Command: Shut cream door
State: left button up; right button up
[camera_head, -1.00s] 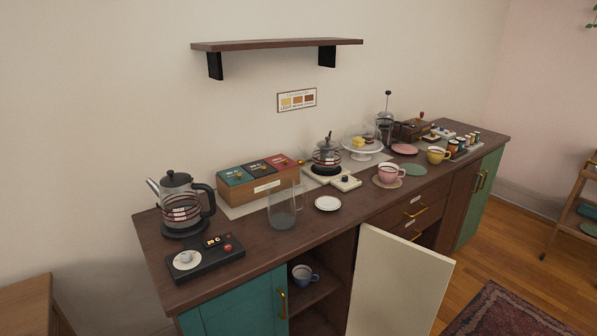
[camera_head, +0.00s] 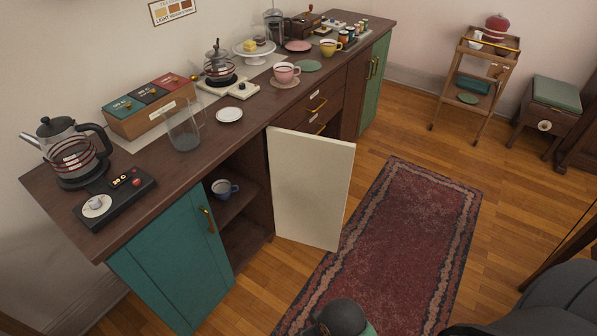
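The cream door (camera_head: 311,188) stands open in the camera_head view, swung out from the dark wooden sideboard (camera_head: 243,130). It is hinged at its left edge, beside the drawers. Its pale flat face is towards me, and I see no handle on that side. The open compartment (camera_head: 238,205) to its left holds a blue cup (camera_head: 224,188) on a shelf. Neither of my grippers is in view, and nothing touches the door.
A teal door (camera_head: 175,262) with a brass handle is closed left of the opening. A red rug (camera_head: 400,235) lies in front of the cabinet. Dark rounded shapes show at the bottom edge and lower right. A wooden trolley (camera_head: 475,85) stands at the back right.

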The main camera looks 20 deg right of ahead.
aim_at(311, 174)
jog(key=l+z, duration=0.1)
jog(key=z, duration=1.4)
jog(key=i+z, duration=0.3)
jog(key=i, duration=1.25)
jog(key=i+u, duration=0.15)
jog(key=i, duration=0.5)
jog(key=i+u, duration=0.1)
jog(key=i, duration=0.5)
jog(key=i+l+u, duration=0.15)
jog(key=i, duration=0.5)
jog(key=i+u, duration=0.15)
jog(key=u, duration=0.25)
jog(key=i+l+u, duration=0.1)
jog(key=u, duration=0.3)
jog(key=i+l+u, duration=0.15)
jog(key=u, duration=0.25)
jog(key=i+l+u, duration=0.15)
jog(key=u, duration=0.3)
jog(key=i+u, duration=0.1)
jog(key=u, duration=1.95)
